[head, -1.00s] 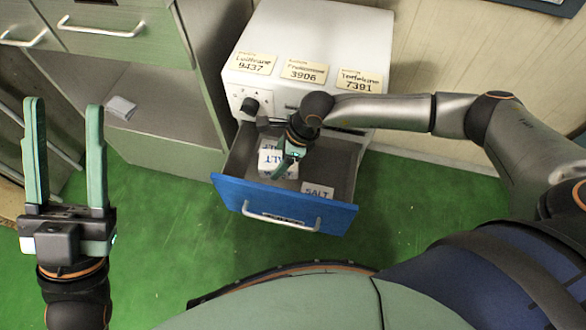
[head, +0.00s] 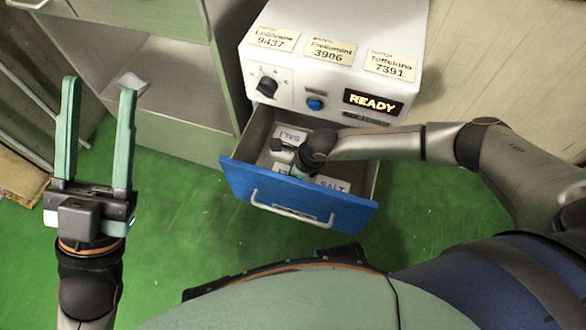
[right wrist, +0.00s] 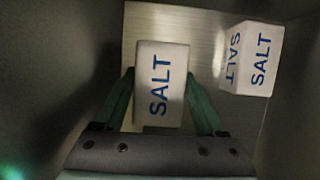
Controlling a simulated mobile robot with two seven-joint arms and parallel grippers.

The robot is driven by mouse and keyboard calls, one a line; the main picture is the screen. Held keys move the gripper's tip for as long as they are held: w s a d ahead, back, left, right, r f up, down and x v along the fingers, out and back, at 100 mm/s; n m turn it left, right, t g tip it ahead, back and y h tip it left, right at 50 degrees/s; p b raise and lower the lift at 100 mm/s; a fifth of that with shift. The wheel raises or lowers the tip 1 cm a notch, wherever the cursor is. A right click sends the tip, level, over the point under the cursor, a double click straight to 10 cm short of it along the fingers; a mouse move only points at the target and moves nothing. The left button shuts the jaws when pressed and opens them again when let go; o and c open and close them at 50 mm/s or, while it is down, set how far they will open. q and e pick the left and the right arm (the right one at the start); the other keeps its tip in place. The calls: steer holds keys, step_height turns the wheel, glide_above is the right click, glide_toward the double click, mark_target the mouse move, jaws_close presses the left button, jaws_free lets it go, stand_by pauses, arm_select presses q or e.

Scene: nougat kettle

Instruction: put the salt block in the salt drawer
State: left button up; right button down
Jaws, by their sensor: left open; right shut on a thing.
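The salt drawer (head: 350,213), with a blue front and a silver handle, stands open below the white machine. My right gripper (right wrist: 160,80) reaches down inside it and is shut on a white salt block (right wrist: 161,88), one finger on each side. In the right wrist view another salt block (right wrist: 253,60) is to the right of the held one, apart from it. In the head view, SALT-lettered blocks show at the drawer's back (head: 291,136) and front right (head: 332,184); my wrist partly hides the space between. My left gripper (head: 101,85) is open and empty, left of the drawer.
The white machine (head: 330,75) has a dark knob, a blue button (head: 315,103) and a lit READY display (head: 372,102). A grey-green cabinet (head: 180,140) stands left of it. Drawer walls closely surround my right gripper. Green floor is clear in front.

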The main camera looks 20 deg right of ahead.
steer(key=shift+f, duration=0.25)
steer(key=shift+w+d+f+b, duration=0.1)
steer(key=shift+w+d+b, duration=0.05)
steer(key=shift+w+b, duration=0.2)
steer(key=shift+w+d+f+b, duration=0.1)
steer(key=shift+w+d+b, duration=0.35)
steer(key=shift+w, duration=0.2)
steer(key=shift+w+d+b, duration=0.4)
steer(key=shift+w+b, duration=0.05)
steer(key=shift+w, duration=0.15)
steer(key=shift+w+d+f+b, duration=0.15)
steer(key=shift+f+b, duration=0.1)
steer(key=shift+b, duration=0.1)
steer(key=shift+f, duration=0.2)
steer(key=shift+r, duration=0.1)
jaws_free()
